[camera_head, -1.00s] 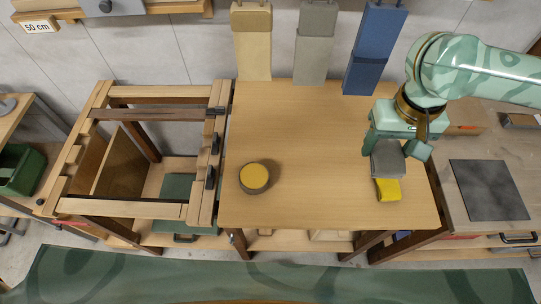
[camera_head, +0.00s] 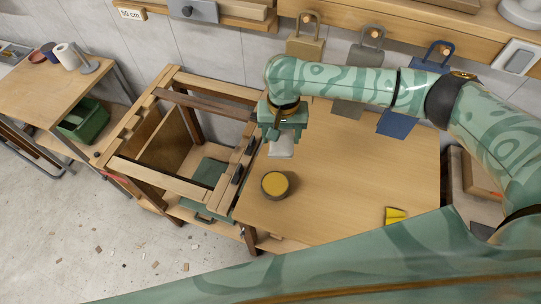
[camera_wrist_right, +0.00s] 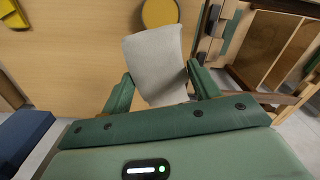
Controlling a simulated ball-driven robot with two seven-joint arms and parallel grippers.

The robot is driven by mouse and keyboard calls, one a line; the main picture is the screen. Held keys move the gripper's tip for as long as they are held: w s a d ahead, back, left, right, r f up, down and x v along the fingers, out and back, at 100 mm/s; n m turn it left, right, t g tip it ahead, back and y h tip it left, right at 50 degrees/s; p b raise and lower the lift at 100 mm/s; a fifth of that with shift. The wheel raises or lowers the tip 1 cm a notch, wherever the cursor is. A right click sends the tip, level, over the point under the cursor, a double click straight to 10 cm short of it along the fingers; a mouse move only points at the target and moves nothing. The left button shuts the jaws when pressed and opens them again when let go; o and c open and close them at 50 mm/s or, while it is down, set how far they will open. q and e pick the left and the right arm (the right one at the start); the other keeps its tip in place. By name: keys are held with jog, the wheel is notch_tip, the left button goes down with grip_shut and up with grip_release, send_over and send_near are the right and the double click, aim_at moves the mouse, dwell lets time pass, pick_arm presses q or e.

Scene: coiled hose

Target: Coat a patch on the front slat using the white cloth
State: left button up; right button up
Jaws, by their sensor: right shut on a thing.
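The white cloth (camera_head: 281,148) hangs from my right gripper (camera_head: 281,130), which is shut on it above the table's left half. In the right wrist view, the pale cloth (camera_wrist_right: 155,58) shows between the two green fingers (camera_wrist_right: 160,88). A round tin with a yellow top (camera_head: 275,184) stands on the table just below and in front of the cloth, apart from it. The front slat (camera_head: 165,180) is the pale near bar of the wooden frame left of the table. It looks bare. My left gripper is not in view.
The table (camera_head: 350,180) is mostly clear. A yellow cloth (camera_head: 396,215) lies near its right front edge. A dark brown slat (camera_head: 205,105) spans the frame's far side. A green crate (camera_head: 84,120) stands far left.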

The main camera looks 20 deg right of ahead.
aim_at(275, 185)
pick_arm(q)
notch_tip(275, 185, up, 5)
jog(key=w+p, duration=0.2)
jog(key=p, duration=0.2)
pick_arm(e)
jog(key=s+f, duration=0.1)
jog(key=f, duration=0.2)
jog(key=s+a+f+m+b, duration=0.1)
jog(key=f, duration=0.2)
jog(key=s+a+f+m, duration=0.1)
jog(key=s+f, duration=0.1)
jog(key=f, duration=0.1)
jog(key=shift+a+f, duration=0.15)
jog(key=shift+a, duration=0.1)
notch_tip(275, 185, down, 5)
jog(key=b, duration=0.7)
jog(key=shift+f+b, duration=0.2)
jog(key=shift+b, duration=0.15)
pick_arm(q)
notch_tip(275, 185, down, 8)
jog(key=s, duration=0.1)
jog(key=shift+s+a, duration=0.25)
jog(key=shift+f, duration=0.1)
pick_arm(e)
jog(key=shift+f, duration=0.45)
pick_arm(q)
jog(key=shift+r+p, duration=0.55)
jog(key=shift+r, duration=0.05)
pick_arm(e)
jog(key=shift+s+f, duration=0.1)
